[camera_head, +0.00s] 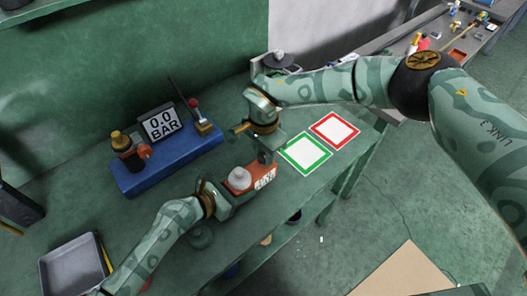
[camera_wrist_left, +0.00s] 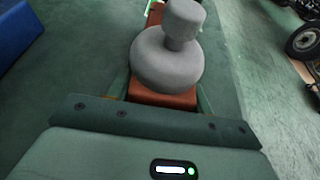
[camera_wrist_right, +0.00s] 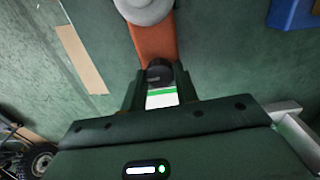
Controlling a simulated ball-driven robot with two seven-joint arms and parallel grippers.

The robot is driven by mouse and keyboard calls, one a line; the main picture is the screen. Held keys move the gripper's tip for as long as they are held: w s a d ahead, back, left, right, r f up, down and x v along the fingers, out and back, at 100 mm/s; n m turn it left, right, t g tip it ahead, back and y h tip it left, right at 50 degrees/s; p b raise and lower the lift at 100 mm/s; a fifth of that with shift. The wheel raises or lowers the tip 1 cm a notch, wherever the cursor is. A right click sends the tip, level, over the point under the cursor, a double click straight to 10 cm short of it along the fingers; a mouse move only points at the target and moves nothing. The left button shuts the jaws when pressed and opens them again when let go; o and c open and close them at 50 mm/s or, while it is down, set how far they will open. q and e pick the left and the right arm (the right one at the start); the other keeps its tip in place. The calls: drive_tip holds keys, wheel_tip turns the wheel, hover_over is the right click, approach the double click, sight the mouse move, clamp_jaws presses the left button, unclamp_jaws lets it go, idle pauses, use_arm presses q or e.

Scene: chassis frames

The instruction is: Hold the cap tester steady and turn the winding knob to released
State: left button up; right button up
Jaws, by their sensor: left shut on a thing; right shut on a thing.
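The cap tester has an orange-red body (camera_head: 262,183) with a pale label on its side and a grey domed piece with a knob-like top (camera_head: 239,178). It sits near the front edge of the bench. My left gripper (camera_head: 226,203) is shut on the left end of the body; the left wrist view shows the grey piece (camera_wrist_left: 168,55) just beyond the fingers. My right gripper (camera_head: 266,156) comes from above and is shut on the dark winding knob (camera_wrist_right: 158,72) at the body's other end. The fingers hide part of the knob, and its setting cannot be read.
A blue stand (camera_head: 168,168) with a display reading 0.0 BAR (camera_head: 161,123) is behind, on the left. A green-framed square (camera_head: 305,153) and a red-framed square (camera_head: 335,129) lie to the right. A grey tray (camera_head: 75,265) is at front left. The bench edge is close.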

sight(264, 156)
use_arm(q)
drive_tip(key=shift+a, duration=0.1)
use_arm(e)
drive_tip(key=o, duration=0.7)
drive_tip(key=shift+w+d, duration=0.2)
drive_tip(key=shift+o, duration=1.4)
drive_tip(key=shift+s+a, duration=0.1)
wheel_tip(264, 156, up, 12)
use_arm(q)
drive_tip(key=o, duration=1.3)
drive_tip(key=shift+s, duration=0.1)
